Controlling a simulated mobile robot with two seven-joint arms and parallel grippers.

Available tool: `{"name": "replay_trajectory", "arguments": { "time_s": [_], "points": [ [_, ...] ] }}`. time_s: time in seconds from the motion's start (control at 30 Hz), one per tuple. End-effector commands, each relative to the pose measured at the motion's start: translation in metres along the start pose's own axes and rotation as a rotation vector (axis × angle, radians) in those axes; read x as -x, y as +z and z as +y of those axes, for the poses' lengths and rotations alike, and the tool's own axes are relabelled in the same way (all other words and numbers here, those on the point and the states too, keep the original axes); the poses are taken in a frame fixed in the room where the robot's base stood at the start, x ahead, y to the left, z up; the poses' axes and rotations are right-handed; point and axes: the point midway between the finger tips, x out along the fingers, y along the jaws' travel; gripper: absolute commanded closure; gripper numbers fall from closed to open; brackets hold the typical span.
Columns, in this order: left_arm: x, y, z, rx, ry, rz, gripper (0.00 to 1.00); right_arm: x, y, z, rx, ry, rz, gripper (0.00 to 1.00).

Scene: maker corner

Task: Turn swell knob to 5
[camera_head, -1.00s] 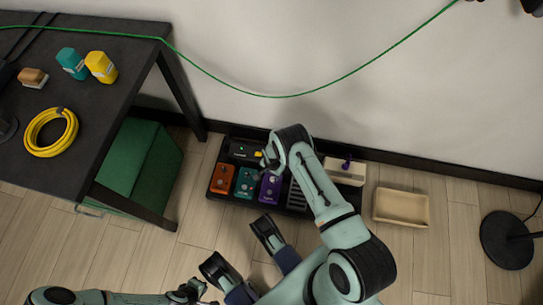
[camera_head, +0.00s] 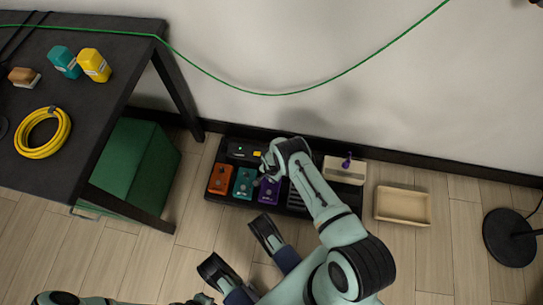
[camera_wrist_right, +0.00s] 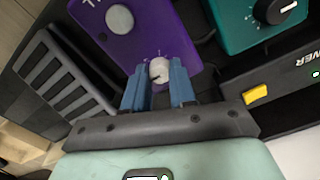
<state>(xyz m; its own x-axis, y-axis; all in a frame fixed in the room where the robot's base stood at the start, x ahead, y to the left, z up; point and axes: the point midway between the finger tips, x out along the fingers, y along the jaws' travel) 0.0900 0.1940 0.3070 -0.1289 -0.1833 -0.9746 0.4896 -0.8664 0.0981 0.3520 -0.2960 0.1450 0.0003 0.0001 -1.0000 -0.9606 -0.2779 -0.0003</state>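The purple pedal (camera_head: 269,189) stands in the row on the dark pedalboard on the floor. In the right wrist view the pedal (camera_wrist_right: 122,52) carries a small white knob (camera_wrist_right: 160,69) with tick marks around it and a dark pointer line, which points roughly down-left in that view. My right gripper (camera_wrist_right: 160,80) has its two blue fingers on either side of this knob, close against it, with no clear gap. In the head view the right gripper (camera_head: 265,168) reaches over the pedal's upper part. My left gripper (camera_head: 203,299) is barely in view at the bottom edge, its fingers unclear.
A teal pedal (camera_head: 245,182) and an orange pedal (camera_head: 221,178) sit left of the purple one. A black box with a yellow switch (camera_head: 257,154) is behind. An empty beige tray (camera_head: 402,218) lies right. A dark table (camera_head: 95,95) stands left.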

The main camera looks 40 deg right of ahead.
Motion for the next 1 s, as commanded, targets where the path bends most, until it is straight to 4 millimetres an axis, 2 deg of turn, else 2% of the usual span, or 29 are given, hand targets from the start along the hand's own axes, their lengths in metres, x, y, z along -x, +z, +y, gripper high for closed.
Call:
{"name": "replay_trajectory", "arguments": {
  "time_s": [0.27, 0.47, 1.0],
  "points": [
    [0.0001, -0.0003, 0.0003, -0.001, 0.001, 0.001, 1.0, 0.0002, -0.0001, 0.0, 0.028, 0.0, 0.0, 1.0],
    [0.0001, -0.0004, 0.0003, -0.001, 0.001, 0.001, 1.0, -0.0001, -0.0002, 0.0001, 0.125, 0.0, 0.0, 1.0],
    [0.0001, -0.0003, 0.0003, -0.001, 0.001, 0.001, 1.0, -0.0002, 0.0, -0.0002, 0.612, -0.001, 0.0, 1.0]
  ]
}}
